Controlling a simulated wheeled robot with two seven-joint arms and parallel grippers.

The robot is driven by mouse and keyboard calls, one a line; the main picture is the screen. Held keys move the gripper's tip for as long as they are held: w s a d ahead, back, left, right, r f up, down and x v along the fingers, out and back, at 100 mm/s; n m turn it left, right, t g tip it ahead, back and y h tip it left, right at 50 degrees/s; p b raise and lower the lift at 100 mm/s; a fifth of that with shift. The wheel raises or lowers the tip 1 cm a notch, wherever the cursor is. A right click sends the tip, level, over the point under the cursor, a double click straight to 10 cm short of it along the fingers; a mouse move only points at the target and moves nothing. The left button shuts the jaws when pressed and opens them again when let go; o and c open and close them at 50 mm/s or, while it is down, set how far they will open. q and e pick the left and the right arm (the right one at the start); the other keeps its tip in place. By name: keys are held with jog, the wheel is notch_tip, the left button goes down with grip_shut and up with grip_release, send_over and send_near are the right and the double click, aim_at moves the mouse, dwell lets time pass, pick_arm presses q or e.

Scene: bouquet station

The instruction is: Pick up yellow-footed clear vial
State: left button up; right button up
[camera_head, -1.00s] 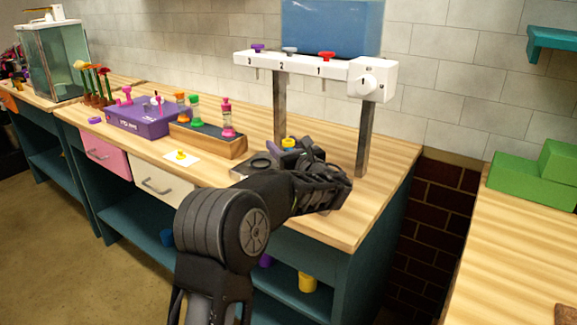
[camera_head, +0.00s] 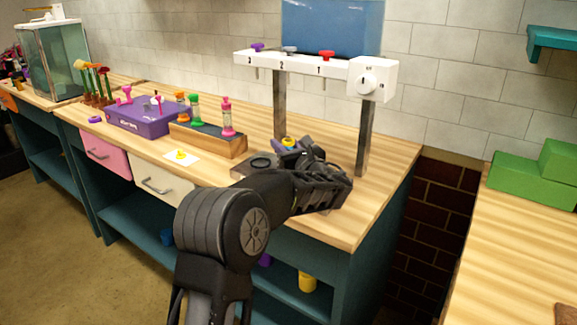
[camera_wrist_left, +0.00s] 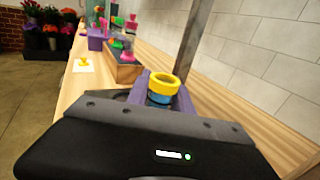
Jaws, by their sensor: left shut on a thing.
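The yellow-footed vial shows as a yellow ring (camera_wrist_left: 162,82) above a blue band in the left wrist view. Its yellow end also shows in the head view (camera_head: 289,142). Its clear body is hidden or too small to make out. My left gripper (camera_wrist_left: 163,97) is shut on it, with purple finger parts on both sides. In the head view my left gripper (camera_head: 290,151) is low over the worktop near its front right, in front of the dispenser stand. My right gripper is not in view.
A white dispenser rail (camera_head: 315,66) on metal posts stands behind the gripper. Green blocks (camera_head: 527,181) sit on the right table.

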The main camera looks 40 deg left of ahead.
pick_arm(q)
grip_shut()
jog(key=shift+r, duration=0.1)
notch_tip(320, 180, up, 10)
jog(key=p, duration=0.1)
dwell(0.6)
dwell(0.6)
